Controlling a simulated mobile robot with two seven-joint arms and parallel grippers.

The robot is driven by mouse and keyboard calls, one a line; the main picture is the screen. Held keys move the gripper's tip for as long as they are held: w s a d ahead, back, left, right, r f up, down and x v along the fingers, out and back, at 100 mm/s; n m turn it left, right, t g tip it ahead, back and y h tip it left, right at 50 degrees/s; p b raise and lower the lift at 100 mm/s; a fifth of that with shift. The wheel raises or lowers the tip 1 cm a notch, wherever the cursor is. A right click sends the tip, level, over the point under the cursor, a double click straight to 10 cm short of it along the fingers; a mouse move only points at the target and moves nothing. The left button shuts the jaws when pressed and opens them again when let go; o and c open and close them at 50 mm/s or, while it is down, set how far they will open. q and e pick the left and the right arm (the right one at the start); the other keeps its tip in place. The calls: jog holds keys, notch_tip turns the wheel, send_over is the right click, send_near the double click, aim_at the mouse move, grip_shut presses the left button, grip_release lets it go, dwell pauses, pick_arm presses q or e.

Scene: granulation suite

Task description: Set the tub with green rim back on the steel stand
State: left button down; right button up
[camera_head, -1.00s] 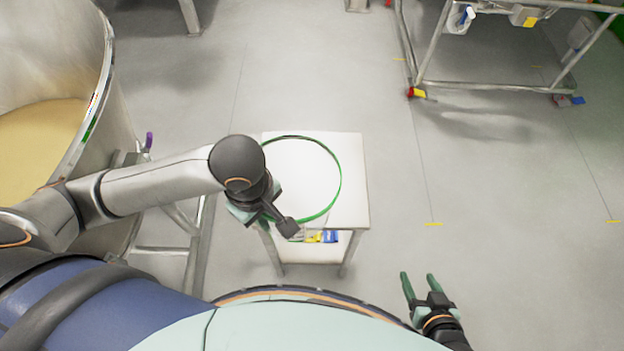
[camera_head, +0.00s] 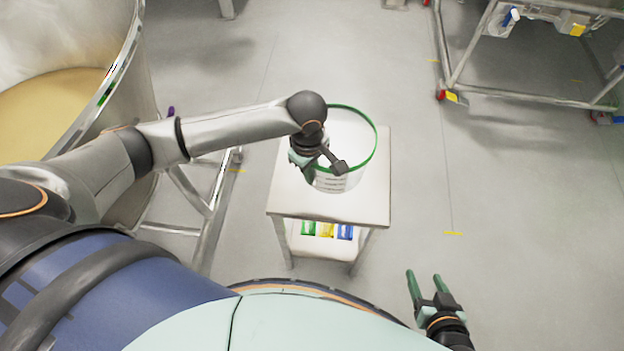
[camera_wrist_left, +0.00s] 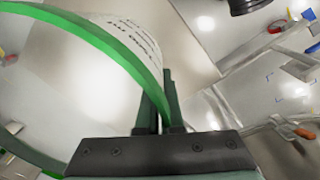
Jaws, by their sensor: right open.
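The tub with green rim (camera_head: 374,140) is white and roughly upright over the steel stand (camera_head: 368,207), near the back of its pale top. I cannot tell whether its base touches the top. My left gripper (camera_head: 318,170) is at the tub's near left side. In the left wrist view its fingers (camera_wrist_left: 160,105) are close together on the tub's wall at the green rim (camera_wrist_left: 118,48), with printed lines on the wall beside them. My arm hides part of the tub's left side. My right gripper (camera_head: 430,285) is open and empty, right of the stand.
A large steel vessel (camera_head: 125,100) with tan powder (camera_head: 45,105) stands at the left on a tubular frame (camera_head: 205,200). Green, yellow and blue packs (camera_head: 327,230) lie on the stand's lower shelf. A wheeled steel frame (camera_head: 520,97) is at the back right. The floor right of the stand is clear.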

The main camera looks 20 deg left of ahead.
pick_arm(q)
jog(key=shift+w+f, duration=0.2)
jog(key=shift+f, duration=0.1)
notch_tip(320, 180, down, 2)
jog(key=shift+f+b, duration=0.25)
jog(key=shift+b, duration=0.2)
jog(key=shift+f, duration=0.25)
jog(key=shift+f, duration=0.1)
jog(key=c, duration=1.1)
grip_release()
